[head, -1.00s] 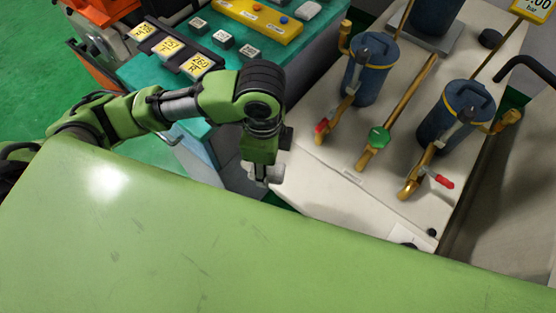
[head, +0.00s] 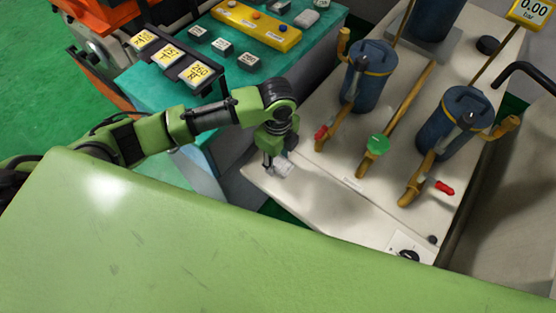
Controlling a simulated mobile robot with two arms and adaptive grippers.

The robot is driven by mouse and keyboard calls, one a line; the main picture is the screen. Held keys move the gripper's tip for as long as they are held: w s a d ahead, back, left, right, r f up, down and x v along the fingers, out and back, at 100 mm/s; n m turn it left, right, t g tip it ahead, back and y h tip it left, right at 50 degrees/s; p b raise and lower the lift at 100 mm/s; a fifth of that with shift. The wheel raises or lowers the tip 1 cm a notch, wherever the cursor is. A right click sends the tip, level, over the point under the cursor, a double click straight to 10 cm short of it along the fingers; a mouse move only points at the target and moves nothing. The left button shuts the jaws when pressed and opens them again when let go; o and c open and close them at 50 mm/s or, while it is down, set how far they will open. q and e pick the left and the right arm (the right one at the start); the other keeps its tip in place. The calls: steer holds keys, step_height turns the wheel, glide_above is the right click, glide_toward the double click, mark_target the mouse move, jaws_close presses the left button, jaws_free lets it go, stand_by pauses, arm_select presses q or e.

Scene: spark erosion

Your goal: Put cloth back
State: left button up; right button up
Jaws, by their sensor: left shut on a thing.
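My left gripper (head: 272,160) reaches in from the left and points down over the near left corner of the white bench (head: 330,209). It is shut on a small whitish cloth (head: 284,169). The cloth is at or just above the bench top; I cannot tell whether it touches. The fingers and wrist hide part of it. My right gripper is not in view.
Blue filter housings (head: 369,76) with brass pipes, a green valve knob (head: 377,145) and red handles stand on the bench. A teal table (head: 150,89) with number plates and a yellow button box (head: 256,24) is at the upper left.

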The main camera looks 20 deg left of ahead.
mark_target(278, 162)
arm_select(q)
steer(key=shift+w+a+f, duration=0.15)
steer(key=shift+w+f, duration=0.7)
steer(key=shift+f, duration=0.1)
steer(key=shift+w+a+f, duration=0.1)
steer(key=shift+w+f, duration=0.05)
steer(key=shift+f, duration=1.6)
steer(key=shift+f, duration=0.15)
steer(key=o, duration=1)
step_height(278, 162, up, 12)
steer(key=shift+r, duration=0.2)
